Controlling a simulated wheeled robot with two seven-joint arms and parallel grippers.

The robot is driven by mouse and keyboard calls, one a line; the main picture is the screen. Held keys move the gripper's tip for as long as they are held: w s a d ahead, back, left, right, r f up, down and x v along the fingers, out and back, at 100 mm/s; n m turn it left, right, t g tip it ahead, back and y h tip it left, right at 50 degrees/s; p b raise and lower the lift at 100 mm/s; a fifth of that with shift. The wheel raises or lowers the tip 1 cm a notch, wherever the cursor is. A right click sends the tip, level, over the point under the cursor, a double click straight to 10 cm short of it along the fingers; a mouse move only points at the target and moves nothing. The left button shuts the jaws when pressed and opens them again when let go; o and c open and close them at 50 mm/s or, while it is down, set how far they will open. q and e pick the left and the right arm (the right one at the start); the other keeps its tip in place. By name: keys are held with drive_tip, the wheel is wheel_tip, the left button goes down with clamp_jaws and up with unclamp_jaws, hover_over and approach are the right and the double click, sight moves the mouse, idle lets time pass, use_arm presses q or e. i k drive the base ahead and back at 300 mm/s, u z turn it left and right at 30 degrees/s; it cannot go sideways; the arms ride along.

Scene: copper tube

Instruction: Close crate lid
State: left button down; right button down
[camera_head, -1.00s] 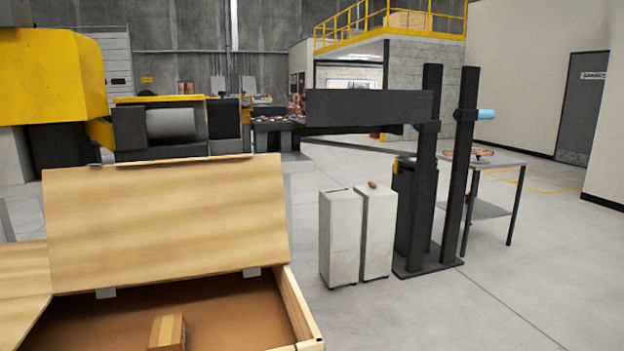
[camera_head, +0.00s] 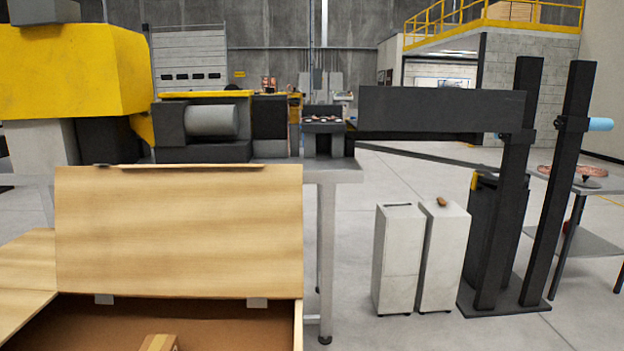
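A wooden crate (camera_head: 299,325) stands open at the lower left, close in front of me. Its light wood lid (camera_head: 180,232) is raised at the far side, tilted up on two pale hinges. Another wooden panel (camera_head: 25,272) lies folded outward at the crate's left side. Inside the crate, a small cardboard box (camera_head: 158,343) with a tape strip shows at the bottom edge of the picture. The crate's near part is cut off by the frame. Neither of my grippers is in view.
A grey table (camera_head: 335,177) stands behind the lid. Two white cabinets (camera_head: 398,258) and dark upright posts (camera_head: 560,170) stand to the right. A yellow and grey machine (camera_head: 75,75) is at the back left. Grey floor (camera_head: 350,325) is free between the crate and cabinets.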

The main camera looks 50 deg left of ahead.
sight(208, 230)
drive_tip(key=i, duration=2.75)
drive_tip(key=u, duration=3.75)
